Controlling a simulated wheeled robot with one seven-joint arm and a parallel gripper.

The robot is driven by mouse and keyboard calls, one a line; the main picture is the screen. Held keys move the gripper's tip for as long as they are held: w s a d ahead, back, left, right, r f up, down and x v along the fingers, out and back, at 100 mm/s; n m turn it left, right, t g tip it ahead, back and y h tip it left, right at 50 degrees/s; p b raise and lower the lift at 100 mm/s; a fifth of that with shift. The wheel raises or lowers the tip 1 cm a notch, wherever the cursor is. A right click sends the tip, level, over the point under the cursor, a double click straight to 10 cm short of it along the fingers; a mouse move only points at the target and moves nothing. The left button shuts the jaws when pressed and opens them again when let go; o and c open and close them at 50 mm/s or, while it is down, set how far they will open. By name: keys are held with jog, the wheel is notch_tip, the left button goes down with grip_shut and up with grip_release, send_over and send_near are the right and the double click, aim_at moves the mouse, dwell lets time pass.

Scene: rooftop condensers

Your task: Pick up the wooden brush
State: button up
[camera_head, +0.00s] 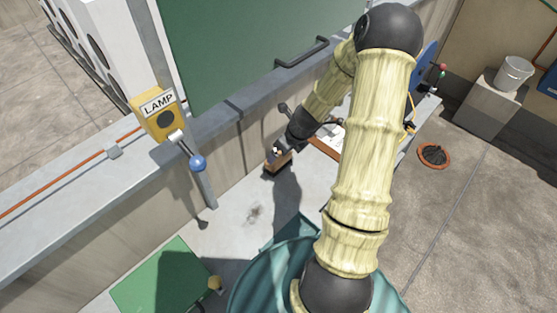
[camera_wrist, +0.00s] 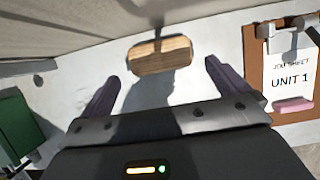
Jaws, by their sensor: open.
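The wooden brush (camera_wrist: 160,54) is a small brown block with rounded ends and wood grain. In the wrist view it lies on the light grey surface, ahead of my gripper (camera_wrist: 160,85) and roughly centred between its two fingers. The fingers are spread apart with nothing between them, and the brush is beyond their tips, apart from them. In the head view the brush (camera_head: 278,162) shows as a small brown piece near the foot of the low wall, partly hidden by my gripper (camera_head: 276,150). Whether it has bristles is not visible.
A clipboard (camera_wrist: 282,85) reading "UNIT 1" lies right of the brush. A green box (camera_wrist: 17,125) stands at left. The low wall (camera_head: 232,172) rises close behind the brush. A yellow lamp switch (camera_head: 158,113) with a blue-knobbed lever (camera_head: 198,162) sits at left.

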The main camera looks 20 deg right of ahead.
aim_at(279, 157)
jog(key=shift+x, duration=1.4)
jog(key=shift+f, duration=0.1)
jog(key=shift+p+x, duration=0.95)
jog(key=shift+x, duration=1.55)
jog(key=shift+s, duration=0.1)
jog(key=c, duration=0.6)
